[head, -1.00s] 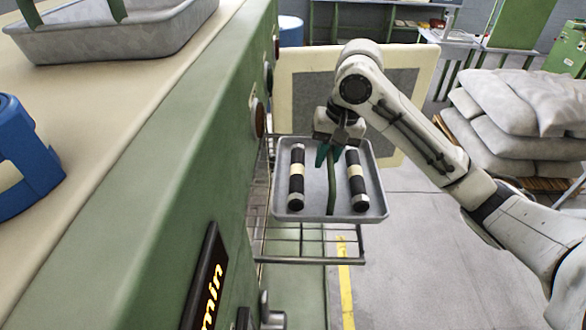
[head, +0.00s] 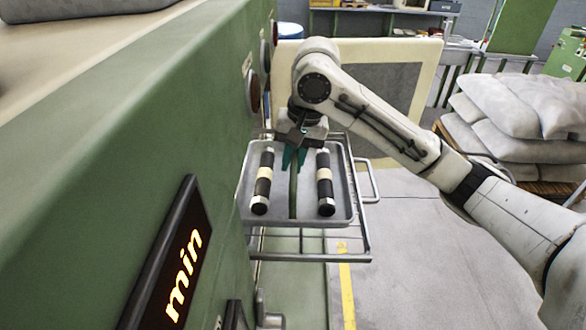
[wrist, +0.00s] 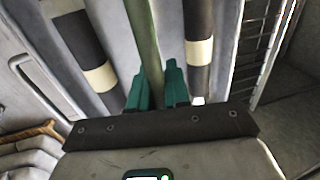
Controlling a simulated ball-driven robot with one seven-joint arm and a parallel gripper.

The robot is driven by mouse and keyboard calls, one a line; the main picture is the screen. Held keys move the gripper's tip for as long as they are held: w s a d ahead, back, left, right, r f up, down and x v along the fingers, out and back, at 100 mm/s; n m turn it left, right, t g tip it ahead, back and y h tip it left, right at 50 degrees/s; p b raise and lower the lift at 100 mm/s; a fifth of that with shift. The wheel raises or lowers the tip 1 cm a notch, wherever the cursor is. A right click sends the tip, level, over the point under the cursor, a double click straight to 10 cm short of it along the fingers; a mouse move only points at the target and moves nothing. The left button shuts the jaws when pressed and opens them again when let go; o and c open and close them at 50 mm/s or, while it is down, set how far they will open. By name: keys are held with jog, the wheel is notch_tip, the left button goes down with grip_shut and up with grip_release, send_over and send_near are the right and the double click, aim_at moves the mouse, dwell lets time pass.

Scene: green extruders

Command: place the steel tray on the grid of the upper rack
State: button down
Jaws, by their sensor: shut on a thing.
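The steel tray (head: 278,200) is a shallow grey tray with a green bar (head: 293,190) along its middle and a black-and-cream roller on each side. My gripper (head: 293,160) is shut on this bar at the tray's far part. In the wrist view the teal fingers (wrist: 156,88) sit either side of the bar. The tray is roughly level, over a wire rack (head: 345,243) that sticks out of the green machine. A rack handle (head: 370,182) shows at the tray's right. The tray hides most of the grid; I cannot tell whether they touch.
The green machine front (head: 205,130) with knobs and a lit "min" display (head: 180,270) stands close on the left. A framed panel (head: 425,90) is behind the arm. Stacked sacks (head: 520,125) stand at the right. The floor right of the rack is clear.

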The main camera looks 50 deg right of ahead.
jog(key=shift+f, duration=0.2)
jog(key=c, duration=1.1)
grip_release()
jog(key=shift+r, duration=0.1)
notch_tip(320, 180, up, 12)
jog(key=s+d, duration=0.1)
jog(key=shift+s+d, duration=0.2)
jog(key=shift+s, duration=0.2)
